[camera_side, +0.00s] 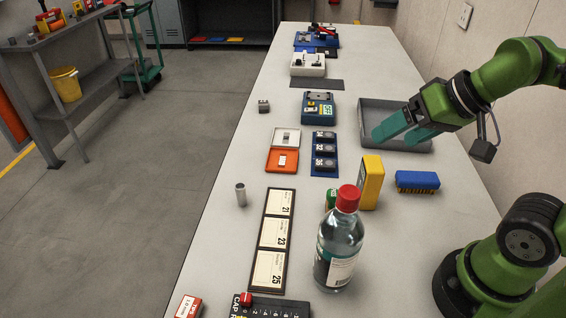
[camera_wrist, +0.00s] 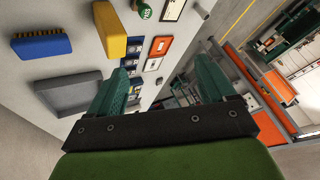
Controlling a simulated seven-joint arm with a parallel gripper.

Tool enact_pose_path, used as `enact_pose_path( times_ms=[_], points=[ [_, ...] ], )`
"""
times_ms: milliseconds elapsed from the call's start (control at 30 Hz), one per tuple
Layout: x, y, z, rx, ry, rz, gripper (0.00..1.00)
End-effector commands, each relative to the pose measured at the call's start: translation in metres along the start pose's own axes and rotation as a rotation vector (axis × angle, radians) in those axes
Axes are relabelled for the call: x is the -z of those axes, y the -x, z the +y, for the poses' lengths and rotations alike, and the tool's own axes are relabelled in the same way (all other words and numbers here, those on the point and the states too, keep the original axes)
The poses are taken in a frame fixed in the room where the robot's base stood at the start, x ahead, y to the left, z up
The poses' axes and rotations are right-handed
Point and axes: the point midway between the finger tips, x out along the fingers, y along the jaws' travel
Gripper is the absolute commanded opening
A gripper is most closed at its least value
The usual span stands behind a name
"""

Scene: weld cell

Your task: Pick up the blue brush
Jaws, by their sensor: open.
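The blue brush (camera_side: 418,179) lies on the table to the right of the yellow box, with its blue back up and its tan bristles down. In the wrist view the brush (camera_wrist: 42,45) is at the upper left, well away from the fingers. My gripper (camera_side: 393,136) is open and empty. In the side view its teal fingers are over the grey tray, farther back on the table than the brush. In the wrist view the two fingers of my gripper (camera_wrist: 165,78) are apart with nothing held between them.
The grey tray (camera_side: 368,105) and the yellow box (camera_side: 371,182) are near the brush. A clear bottle with a red cap (camera_side: 338,245) stands nearer the camera. Bare table surrounds the brush's right side.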

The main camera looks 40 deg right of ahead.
Motion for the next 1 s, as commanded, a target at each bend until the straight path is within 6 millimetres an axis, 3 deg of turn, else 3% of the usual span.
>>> enact_pose_path(
  times_ms=[167,267,333,500,700,800,1000],
  points=[
    [0.005,-0.008,0.014,-0.042,-0.053,-0.020,0.83],
    [0.020,-0.019,0.040,-0.119,-0.109,-0.060,0.83],
    [0.033,-0.028,0.068,-0.186,-0.068,-0.120,0.83],
    [0.052,-0.038,0.137,-0.266,0.227,-0.332,0.83],
    [0.059,-0.038,0.195,-0.200,0.630,-0.561,0.83],
    [0.061,-0.036,0.207,-0.138,0.824,-0.633,0.83],
    [0.063,-0.030,0.207,-0.047,1.085,-0.685,0.83]
  ],
)
